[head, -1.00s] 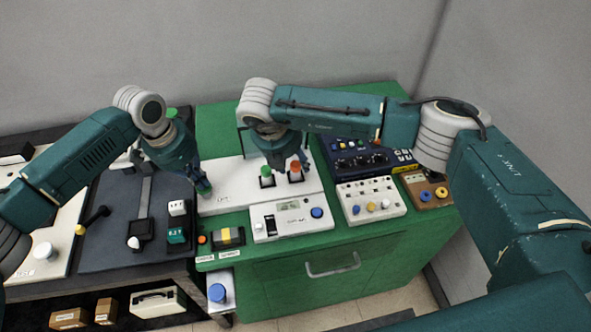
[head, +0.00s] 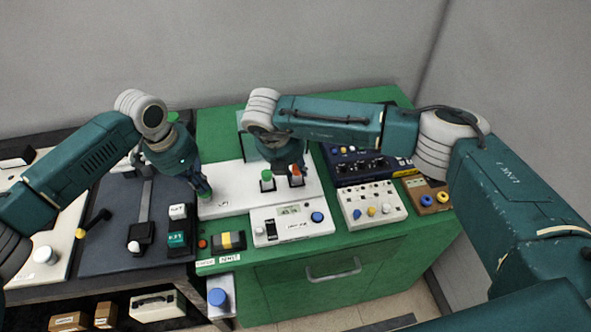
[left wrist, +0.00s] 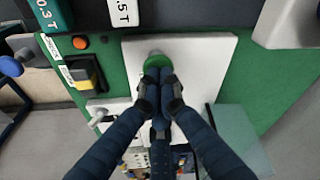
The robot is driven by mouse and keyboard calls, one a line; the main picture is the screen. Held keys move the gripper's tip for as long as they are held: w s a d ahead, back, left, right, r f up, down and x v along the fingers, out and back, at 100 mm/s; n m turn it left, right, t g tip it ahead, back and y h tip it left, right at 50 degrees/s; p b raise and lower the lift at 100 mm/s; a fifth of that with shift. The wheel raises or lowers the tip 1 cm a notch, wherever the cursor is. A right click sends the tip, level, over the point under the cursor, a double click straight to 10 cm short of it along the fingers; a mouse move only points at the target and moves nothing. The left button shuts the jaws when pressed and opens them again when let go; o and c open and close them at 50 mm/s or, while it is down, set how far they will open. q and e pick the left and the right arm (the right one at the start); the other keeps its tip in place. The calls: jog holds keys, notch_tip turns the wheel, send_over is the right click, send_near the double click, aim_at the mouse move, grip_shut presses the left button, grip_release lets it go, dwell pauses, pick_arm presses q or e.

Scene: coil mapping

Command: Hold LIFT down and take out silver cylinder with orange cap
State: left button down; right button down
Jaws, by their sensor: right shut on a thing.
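A white panel (head: 238,198) lies on the green bench, its lettering near a green button (left wrist: 157,56) in the left wrist view. My left gripper (head: 205,189) has its fingers together, tips on this button; it also shows in the left wrist view (left wrist: 158,78). Two capped cylinders stand in dark square sockets on the panel: one with a green cap (head: 267,176), one with an orange cap (head: 296,171). My right gripper (head: 294,164) is at the orange-capped one, shut on it. Its fingers partly hide the cylinder, whose silver body is hard to see.
A clear upright pane (head: 246,145) stands behind the cylinders, close to the right gripper. A white control box (head: 292,224) with a display sits in front. A knob box (head: 372,205) and a dark blue unit (head: 366,164) are at right.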

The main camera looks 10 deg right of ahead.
aim_at(295, 169)
notch_tip(295, 169, up, 9)
jog(key=s+r, duration=0.5)
jog(key=s, duration=0.4)
jog(key=shift+r, duration=0.35)
pick_arm(q)
jog(key=d+v, duration=0.1)
jog(key=v, duration=0.6)
jog(key=shift+w+r, duration=0.35)
jog(key=shift+r, duration=0.2)
dwell(0.3)
jog(key=shift+d, duration=0.1)
jog(key=shift+f, duration=0.1)
pick_arm(e)
jog(key=shift+f, duration=0.1)
